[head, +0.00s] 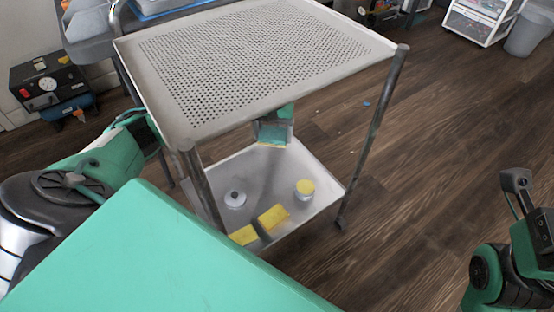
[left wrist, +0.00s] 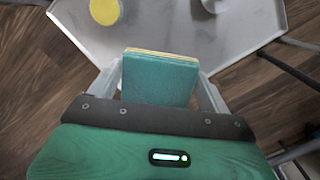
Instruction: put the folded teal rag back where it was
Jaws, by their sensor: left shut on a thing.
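The folded teal rag (left wrist: 160,78) is a flat teal block with a yellow edge. My left gripper (left wrist: 160,88) is shut on it, with a finger on each side, in the left wrist view. In the head view the rag (head: 272,133) and left gripper (head: 276,120) show beneath the cart's perforated upper shelf (head: 150,75), over the back part of the lower shelf (head: 265,165). The upper shelf hides much of my left forearm. The rag appears above the lower shelf; I cannot tell the exact gap.
On the lower shelf are a yellow-topped round container (head: 305,189), a white round thing with a dark knob (head: 235,199) and two yellow blocks (head: 273,217) near the front. Cart posts (head: 373,130) stand at the corners. The upper shelf is bare.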

